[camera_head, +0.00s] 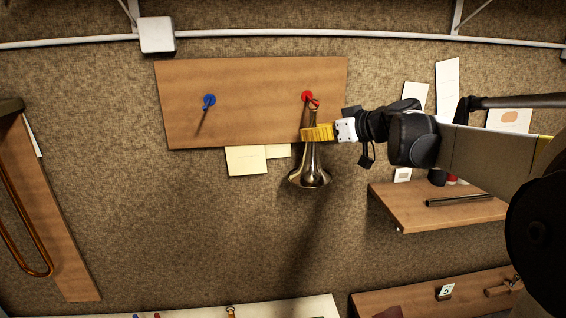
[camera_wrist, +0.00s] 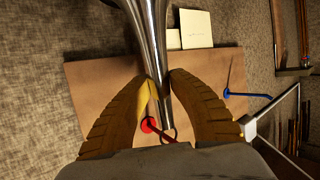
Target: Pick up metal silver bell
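The silver bell (camera_head: 310,177) hangs upright with its flared mouth down, below the red hook (camera_head: 307,97) on a wooden wall board. Its narrow stem and top loop are at the hook; whether the loop still rests on it I cannot tell. My gripper (camera_head: 312,132) reaches in from the right with yellow fingers around the stem. In the wrist view, the ribbed fingertips of my gripper (camera_wrist: 163,82) meet the bell's shiny stem (camera_wrist: 152,28) from both sides, shut on it. The red hook (camera_wrist: 149,125) shows between the fingers.
The wooden board (camera_head: 240,120) also carries an empty blue hook (camera_head: 209,100) at left. Paper notes (camera_head: 247,160) hang below it. A small wooden shelf (camera_head: 420,214) with a dark rod stands out at lower right. The wall below the bell is clear.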

